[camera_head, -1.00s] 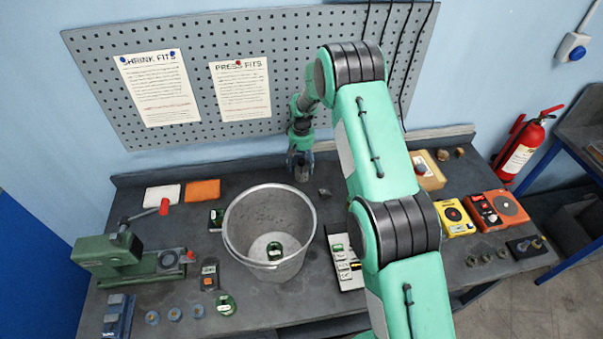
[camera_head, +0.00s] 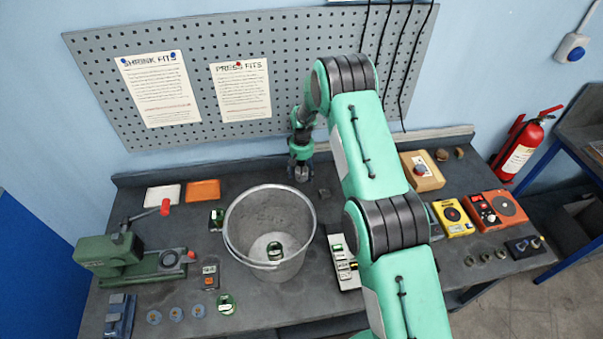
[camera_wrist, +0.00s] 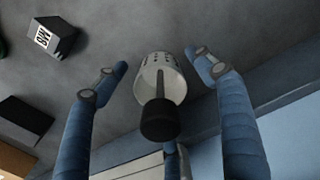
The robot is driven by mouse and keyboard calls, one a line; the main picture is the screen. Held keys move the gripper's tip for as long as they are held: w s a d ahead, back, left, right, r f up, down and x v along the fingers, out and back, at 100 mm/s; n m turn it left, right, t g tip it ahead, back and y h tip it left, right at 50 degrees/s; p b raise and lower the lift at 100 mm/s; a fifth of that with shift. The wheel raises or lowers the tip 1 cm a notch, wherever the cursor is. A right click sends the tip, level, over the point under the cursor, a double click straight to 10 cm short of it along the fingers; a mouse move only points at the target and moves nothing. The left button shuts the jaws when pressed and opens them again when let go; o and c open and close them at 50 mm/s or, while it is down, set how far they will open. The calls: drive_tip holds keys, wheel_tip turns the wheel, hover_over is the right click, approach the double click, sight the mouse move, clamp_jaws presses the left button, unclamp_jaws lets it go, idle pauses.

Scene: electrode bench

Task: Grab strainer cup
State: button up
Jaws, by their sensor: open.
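The strainer cup (camera_wrist: 163,80) shows in the wrist view as a pale metal cup with holes in its wall and a dark-knobbed handle (camera_wrist: 160,120) toward the camera. In the head view my gripper (camera_head: 300,172) points down at the back of the bench, behind the bucket. The cup is not clearly visible there, hidden by or merged with the gripper.
A large metal bucket (camera_head: 235,228) stands in front of my gripper, with a green-topped item inside. A small dark block (camera_head: 324,193) sits right of the gripper; a block labelled M8 (camera_wrist: 55,38) shows in the wrist view. The pegboard (camera_head: 300,60) rises behind the bench.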

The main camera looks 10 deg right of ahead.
idle(0.3)
drive_tip(key=c, duration=1.4)
drive_tip(key=shift+r, duration=0.2)
drive_tip(key=shift+r, duration=0.85)
drive_tip(key=shift+s+r+b, duration=0.2)
drive_tip(key=shift+r+b, duration=0.15)
drive_tip(key=shift+r, duration=0.4)
drive_tip(key=s, duration=0.5)
drive_tip(key=s+r+b, duration=0.1)
drive_tip(key=s, duration=0.4)
drive_tip(key=s+d, duration=0.1)
drive_tip(key=s, duration=0.4)
drive_tip(key=shift+s+r, duration=0.25)
